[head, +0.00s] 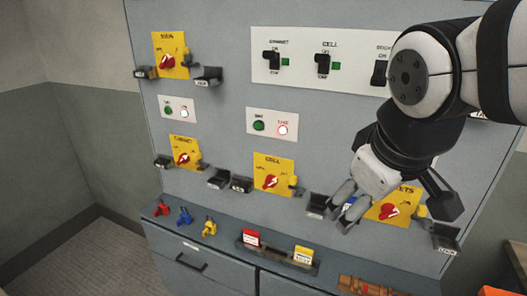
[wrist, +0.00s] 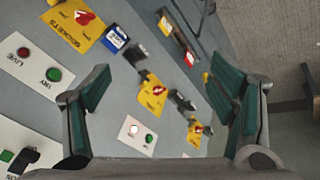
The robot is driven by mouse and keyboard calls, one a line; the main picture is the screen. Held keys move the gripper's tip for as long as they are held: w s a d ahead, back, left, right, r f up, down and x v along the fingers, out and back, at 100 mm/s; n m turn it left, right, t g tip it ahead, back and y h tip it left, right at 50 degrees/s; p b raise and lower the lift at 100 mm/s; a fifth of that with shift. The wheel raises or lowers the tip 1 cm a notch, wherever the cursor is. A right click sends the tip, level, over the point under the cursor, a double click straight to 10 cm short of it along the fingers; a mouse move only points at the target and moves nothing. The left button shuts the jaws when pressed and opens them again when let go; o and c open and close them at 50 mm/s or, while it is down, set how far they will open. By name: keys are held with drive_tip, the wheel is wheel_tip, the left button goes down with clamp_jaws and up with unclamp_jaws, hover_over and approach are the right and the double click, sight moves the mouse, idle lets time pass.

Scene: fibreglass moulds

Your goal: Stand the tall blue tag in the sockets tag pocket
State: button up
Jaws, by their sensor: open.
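The blue tag (wrist: 116,39), with a white label, stands beside the yellow sockets plate (wrist: 80,22) in the wrist view. It seems to be in the pocket at the plate's left side, but the pocket itself is mostly hidden. In the head view only a bit of blue (head: 349,202) shows behind my finger. The sockets plate (head: 396,208) is partly covered by my gripper. My gripper (head: 398,205) is open in front of the panel, its fingers wide apart and nothing between them. Its fingers also show in the wrist view (wrist: 160,88), apart from the tag.
A dark pocket (head: 317,205) is left of the blue tag, and another (head: 445,238) is right of the sockets plate. The ledge rack holds a red tag (head: 251,237) and a yellow tag (head: 303,254). Small red, blue and yellow pieces (head: 184,216) lie on the ledge.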

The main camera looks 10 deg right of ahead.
drive_tip(key=s+a+m, duration=0.1)
drive_tip(key=s+a+m+y, duration=0.1)
drive_tip(key=s, duration=0.1)
drive_tip(key=s+m, duration=0.1)
drive_tip(key=m, duration=0.1)
drive_tip(key=shift+s+a+t+y, duration=0.3)
drive_tip(key=shift+s+a+y, duration=0.05)
drive_tip(key=shift+a+y, duration=0.05)
idle(1.0)
